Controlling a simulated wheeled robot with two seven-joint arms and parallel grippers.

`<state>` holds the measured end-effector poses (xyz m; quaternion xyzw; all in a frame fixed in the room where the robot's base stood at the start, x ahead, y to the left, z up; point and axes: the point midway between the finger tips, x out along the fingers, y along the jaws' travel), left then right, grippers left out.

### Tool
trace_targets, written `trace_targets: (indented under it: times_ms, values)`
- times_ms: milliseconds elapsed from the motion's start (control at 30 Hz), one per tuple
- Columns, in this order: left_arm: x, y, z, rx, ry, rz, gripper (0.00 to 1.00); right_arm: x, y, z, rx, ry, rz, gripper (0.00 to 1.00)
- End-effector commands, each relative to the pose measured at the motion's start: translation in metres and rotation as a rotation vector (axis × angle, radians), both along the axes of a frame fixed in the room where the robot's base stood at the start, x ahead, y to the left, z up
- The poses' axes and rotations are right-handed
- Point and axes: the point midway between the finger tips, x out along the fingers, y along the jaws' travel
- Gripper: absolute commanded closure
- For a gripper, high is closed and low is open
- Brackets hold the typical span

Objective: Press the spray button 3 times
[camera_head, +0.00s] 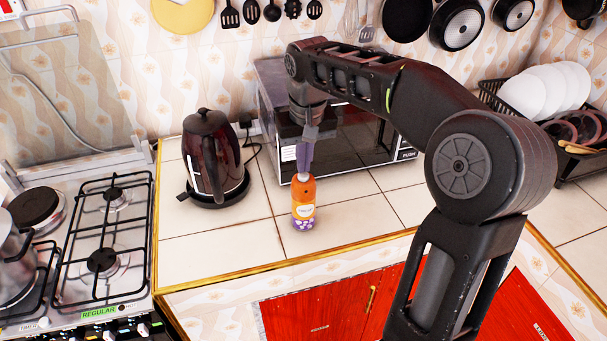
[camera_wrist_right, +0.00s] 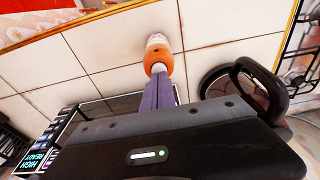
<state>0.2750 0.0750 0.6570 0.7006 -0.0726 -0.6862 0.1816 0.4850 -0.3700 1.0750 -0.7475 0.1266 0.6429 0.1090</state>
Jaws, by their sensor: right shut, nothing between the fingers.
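An orange spray can (camera_head: 303,205) with a white and purple lower part stands upright on the tiled counter, in front of the microwave. My right gripper (camera_head: 304,162) points down with its purple fingers shut, right above the top of the can. In the right wrist view the shut fingers (camera_wrist_right: 164,88) reach toward the can (camera_wrist_right: 158,55) and overlap its white top. I cannot tell whether the fingertips touch the button, as the fingers hide it. My left gripper is not in view.
A dark kettle (camera_head: 212,155) stands left of the can, and the microwave (camera_head: 345,150) is close behind it. A gas stove (camera_head: 85,250) is at the left. A dish rack (camera_head: 575,130) holds plates at the right. Pans (camera_head: 457,25) hang on the wall. The counter's front is clear.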

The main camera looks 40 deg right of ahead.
Motion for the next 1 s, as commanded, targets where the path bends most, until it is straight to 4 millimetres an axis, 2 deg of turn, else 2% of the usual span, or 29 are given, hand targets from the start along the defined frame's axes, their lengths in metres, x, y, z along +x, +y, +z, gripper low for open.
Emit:
trace_targets:
  times_ms: [567, 1000]
  values:
    - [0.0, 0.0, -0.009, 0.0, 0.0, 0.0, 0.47, 0.0, 0.0, -0.013, 0.0, 0.001, 0.0, 1.0]
    - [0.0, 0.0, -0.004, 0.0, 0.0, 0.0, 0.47, 0.0, 0.0, -0.007, 0.0, 0.001, 0.0, 1.0]
